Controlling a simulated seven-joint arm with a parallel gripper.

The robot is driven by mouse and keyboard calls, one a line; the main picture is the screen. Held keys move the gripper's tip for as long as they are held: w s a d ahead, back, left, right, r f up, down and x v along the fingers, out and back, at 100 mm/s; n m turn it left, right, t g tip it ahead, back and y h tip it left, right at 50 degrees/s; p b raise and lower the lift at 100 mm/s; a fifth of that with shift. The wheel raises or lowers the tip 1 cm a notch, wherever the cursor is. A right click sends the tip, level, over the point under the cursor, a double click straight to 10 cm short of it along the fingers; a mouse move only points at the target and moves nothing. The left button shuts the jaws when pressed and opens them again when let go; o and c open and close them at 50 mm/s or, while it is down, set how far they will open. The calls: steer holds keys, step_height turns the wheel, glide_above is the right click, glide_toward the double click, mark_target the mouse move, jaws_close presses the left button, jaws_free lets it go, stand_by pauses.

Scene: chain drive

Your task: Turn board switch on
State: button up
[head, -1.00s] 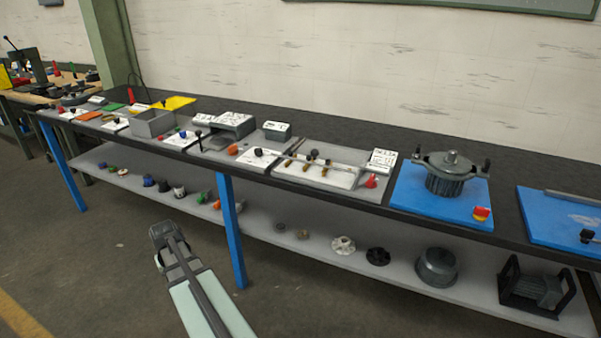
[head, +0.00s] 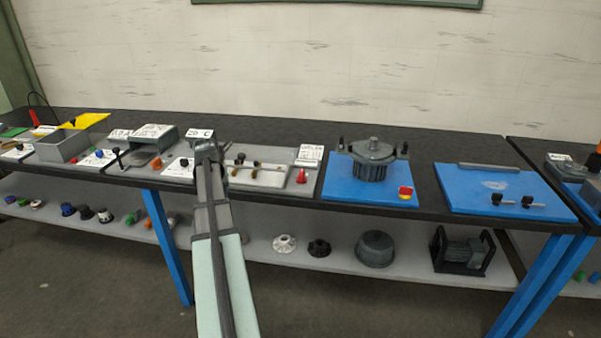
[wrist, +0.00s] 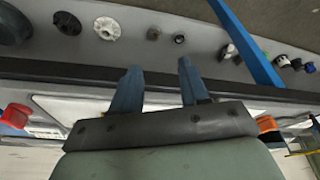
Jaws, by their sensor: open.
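Several boards lie in a row on the long dark bench (head: 440,150). A red and yellow switch (head: 405,192) sits on the front right of a blue board (head: 345,190). A red knob (head: 301,176) sits on the grey board to its left. I cannot tell which control is the board switch, or its position. My gripper (head: 206,150) is over the bench's front edge, left of the red knob, hiding part of the grey board. In the wrist view its two fingers (wrist: 158,82) are apart with nothing between them.
A dark motor-like housing (head: 373,160) stands on the blue board. Another blue board (head: 500,185) lies to its right. A lower shelf (head: 340,262) holds loose parts, including a black pot (head: 375,248). Blue legs (head: 167,240) support the bench. The bench's back strip is clear.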

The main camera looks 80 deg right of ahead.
steer(key=s+d+r+m, duration=0.1)
steer(key=s+d+r, duration=0.3)
steer(key=s, duration=0.3)
steer(key=s+d+r+m, duration=0.2)
steer(key=s+d+r, duration=0.25)
steer(key=s, duration=0.25)
steer(key=m+g+h, duration=0.1)
steer(key=m, duration=0.1)
glide_toward(301, 173)
steer(key=x, duration=0.9)
steer(key=shift+d+f, duration=0.1)
steer(key=shift+d, duration=0.15)
steer(key=shift+c, duration=0.3)
jaws_close()
